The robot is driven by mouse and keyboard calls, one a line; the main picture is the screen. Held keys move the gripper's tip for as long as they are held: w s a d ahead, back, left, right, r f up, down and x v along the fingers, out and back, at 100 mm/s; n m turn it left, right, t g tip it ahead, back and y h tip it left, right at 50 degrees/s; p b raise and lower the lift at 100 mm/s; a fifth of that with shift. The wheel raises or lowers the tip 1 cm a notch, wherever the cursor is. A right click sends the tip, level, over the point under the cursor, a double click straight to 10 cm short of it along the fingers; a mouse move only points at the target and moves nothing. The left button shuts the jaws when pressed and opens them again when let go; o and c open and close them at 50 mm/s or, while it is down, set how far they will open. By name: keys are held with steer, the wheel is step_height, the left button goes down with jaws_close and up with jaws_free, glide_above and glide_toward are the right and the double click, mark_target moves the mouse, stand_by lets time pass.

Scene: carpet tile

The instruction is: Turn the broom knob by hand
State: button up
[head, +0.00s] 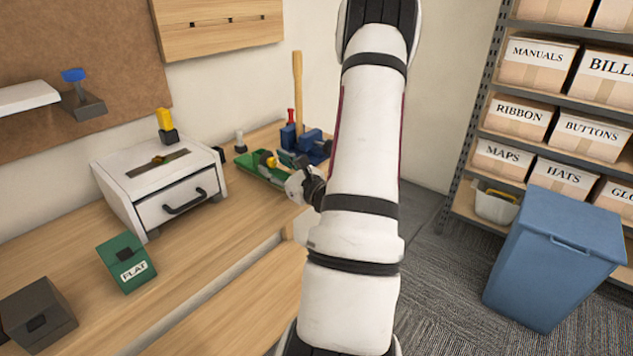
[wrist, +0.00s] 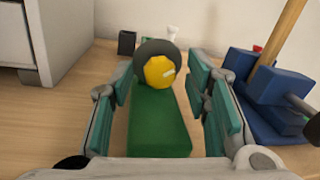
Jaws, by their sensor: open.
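A yellow knob (wrist: 159,72) with a pale mark sits in a dark grey round collar (wrist: 150,49) at the far end of a green base (wrist: 158,125). In the head view the yellow knob (head: 267,160) and the green base (head: 255,172) are on the bench. My gripper (wrist: 162,92) is open, its teal-padded fingers on either side of the green base and short of the knob. No contact with the knob shows. In the head view my gripper (head: 304,184) is beside the green base, partly hidden by my arm. No broom label is readable.
A blue fixture (wrist: 265,105) with an upright wooden stick (wrist: 286,32) stands close to the right finger. A white drawer unit (head: 165,190) is to the left on the bench. A green block marked FLAT (head: 126,262) lies nearer. A blue bin (head: 555,250) stands at right.

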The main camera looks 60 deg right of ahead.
steer(key=m+p, duration=0.3)
steer(key=shift+s+r+p, duration=0.15)
steer(key=shift+r+p, duration=0.05)
steer(key=shift+p, duration=0.1)
steer(key=v, duration=1.3)
steer(key=shift+s+a+b, duration=0.25)
steer(key=shift+b, duration=0.05)
steer(key=d+n+y+b, duration=0.1)
steer(key=d+n+b, duration=0.1)
steer(key=b, duration=1.1)
steer(key=shift+r+y, duration=0.1)
steer(key=shift+y, duration=0.3)
steer(key=b+x, duration=0.1)
steer(key=x, duration=0.3)
steer(key=b+x, duration=0.1)
steer(key=x, duration=0.4)
steer(key=b+x, duration=0.1)
steer(key=x, duration=0.3)
steer(key=shift+w+r, duration=0.25)
steer(key=shift+w, duration=0.1)
